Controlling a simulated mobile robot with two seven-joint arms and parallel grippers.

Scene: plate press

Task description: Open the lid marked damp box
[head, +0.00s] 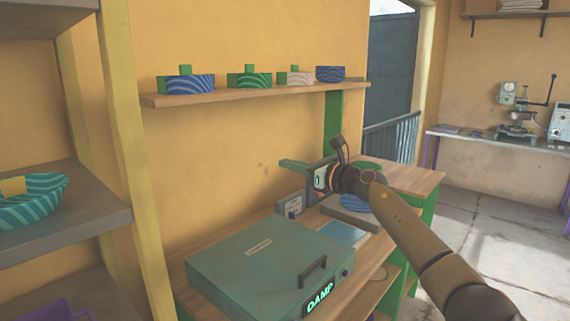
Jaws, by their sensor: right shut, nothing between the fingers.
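The damp box (235,275) is a wide teal case on the wooden bench, low in the middle of the head view. Its flat lid (265,245) is down and looks closed. A dark bar handle (313,271) stands on the lid near its right front edge. A glowing DAMP label (320,298) is on the front. My right gripper (322,178) is shut and empty. It is above and behind the box's right side in the picture, apart from the lid and handle. My left gripper is out of view.
A wall shelf (250,92) holds several patterned bowls or blocks. Behind the box, a small gauge unit (290,206) and a grey base with a blue patterned piece (355,203) stand on the bench. A grey shelf (75,220) is close at left.

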